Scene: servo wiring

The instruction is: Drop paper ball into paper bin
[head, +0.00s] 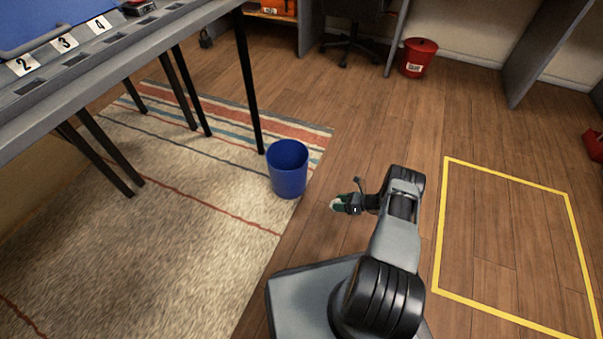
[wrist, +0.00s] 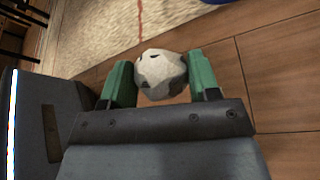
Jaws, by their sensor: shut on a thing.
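The paper ball (wrist: 162,74) is a crumpled white lump with dark patches. In the wrist view it sits between the two green fingers of my gripper (wrist: 162,80), which is shut on it. In the head view my gripper (head: 338,204) is held out over the wooden floor, and the ball is too small there to make out clearly. An open blue bin (head: 288,175) stands upright on the edge of the striped rug, to the left of my gripper and apart from it. A red bin (head: 417,62) with a label stands far back near the wall.
A grey workbench (head: 120,60) with numbered labels and dark legs stands at the upper left, over the rug (head: 150,200). A yellow outline (head: 438,230) marks the floor at right. The floor between my gripper and the blue bin is clear.

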